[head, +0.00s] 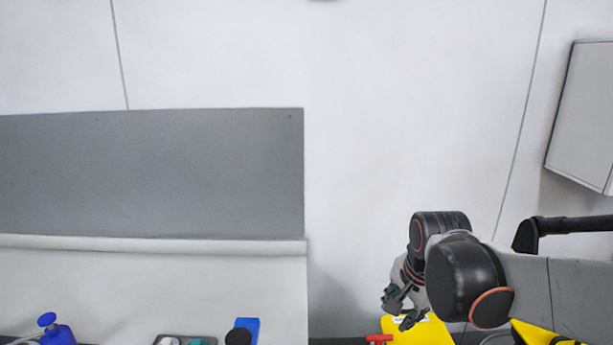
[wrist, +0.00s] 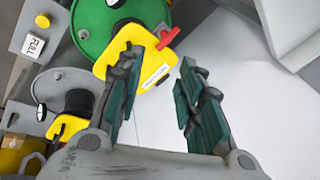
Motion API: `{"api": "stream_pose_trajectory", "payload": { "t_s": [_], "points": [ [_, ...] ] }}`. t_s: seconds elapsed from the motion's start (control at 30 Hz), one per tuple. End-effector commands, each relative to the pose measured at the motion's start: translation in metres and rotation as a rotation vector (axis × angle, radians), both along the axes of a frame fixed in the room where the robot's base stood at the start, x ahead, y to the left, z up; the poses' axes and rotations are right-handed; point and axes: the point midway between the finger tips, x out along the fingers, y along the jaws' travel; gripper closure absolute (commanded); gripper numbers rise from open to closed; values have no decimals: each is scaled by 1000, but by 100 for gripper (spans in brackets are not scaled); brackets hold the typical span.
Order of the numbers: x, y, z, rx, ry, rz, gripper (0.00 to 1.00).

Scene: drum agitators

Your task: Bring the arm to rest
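My gripper (head: 397,312) hangs at the end of my bent arm at the lower right of the head view, above a yellow part (head: 425,330). In the wrist view my gripper (wrist: 158,62) has its two dark green fingers spread apart with nothing between them. Beyond the fingertips is a yellow bracket (wrist: 125,55) with a red handle (wrist: 167,40), on top of a green drum (wrist: 92,25). I cannot tell the exact distance between fingertips and bracket, but no grip on it shows.
In the head view a blue bottle (head: 58,335) and a grey tray (head: 160,338) are at the lower left. A wall box (head: 585,115) hangs at right.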

Motion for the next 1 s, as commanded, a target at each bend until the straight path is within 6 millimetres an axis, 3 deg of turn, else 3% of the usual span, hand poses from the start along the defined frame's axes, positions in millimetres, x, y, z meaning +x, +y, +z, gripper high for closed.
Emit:
{"api": "stream_pose_trajectory", "payload": {
  "t_s": [0.3, 0.6, 0.77, 1.0],
  "points": [
    [-73, 0, 30, -181, -121, 423, 66],
    [-129, 0, 32, -384, -218, 778, 66],
    [-144, 0, 30, -456, -244, 886, 66],
    [-145, 0, 30, -461, -246, 893, 66]
  ]
}}
